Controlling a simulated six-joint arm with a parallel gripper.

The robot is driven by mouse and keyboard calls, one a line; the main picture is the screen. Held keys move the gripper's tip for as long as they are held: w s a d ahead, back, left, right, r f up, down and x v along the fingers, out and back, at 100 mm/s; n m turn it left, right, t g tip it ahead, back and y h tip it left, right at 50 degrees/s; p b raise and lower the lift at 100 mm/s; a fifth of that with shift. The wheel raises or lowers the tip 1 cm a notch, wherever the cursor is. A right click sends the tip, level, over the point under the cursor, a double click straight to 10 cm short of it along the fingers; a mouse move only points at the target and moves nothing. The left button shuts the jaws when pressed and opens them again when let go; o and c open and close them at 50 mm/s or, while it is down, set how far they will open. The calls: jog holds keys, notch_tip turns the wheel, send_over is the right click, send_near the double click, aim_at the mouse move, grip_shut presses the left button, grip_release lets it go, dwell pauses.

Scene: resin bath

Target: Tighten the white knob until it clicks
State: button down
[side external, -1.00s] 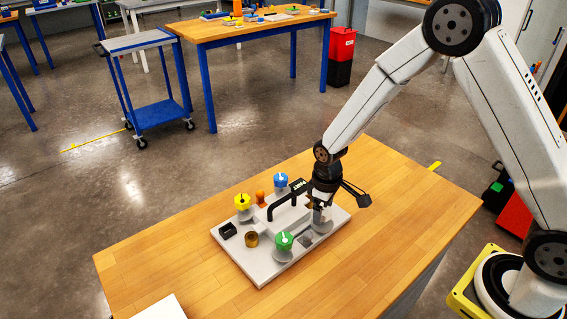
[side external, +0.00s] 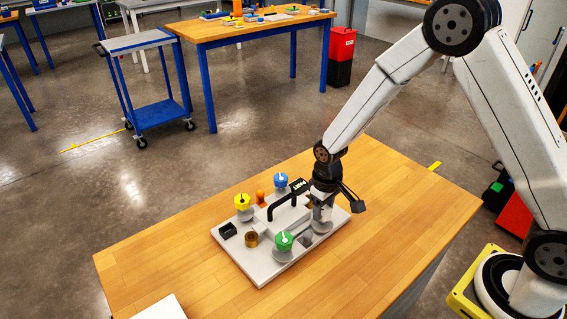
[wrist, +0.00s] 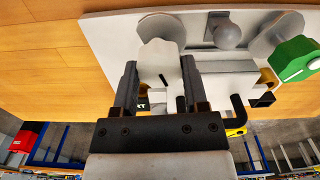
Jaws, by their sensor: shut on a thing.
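Whether the knob is fully seated cannot be seen.
A green knob (side external: 284,241), a yellow knob (side external: 242,202) and a blue knob (side external: 281,180) stand on the same plate. A black handle (side external: 284,200) arches beside my gripper. A brass cylinder (side external: 252,240) stands at the plate's left. The wooden table (side external: 410,210) is clear to the right.

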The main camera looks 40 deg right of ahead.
aim_at(324, 209)
jog(key=m, duration=0.4)
jog(key=shift+m, duration=0.3)
jog(key=m, duration=0.4)
jog(key=shift+d+m, duration=0.1)
jog(key=shift+m, duration=0.3)
jog(key=shift+c, duration=0.5)
grip_release()
jog(key=shift+r, duration=0.1)
jog(key=shift+r, duration=3.85)
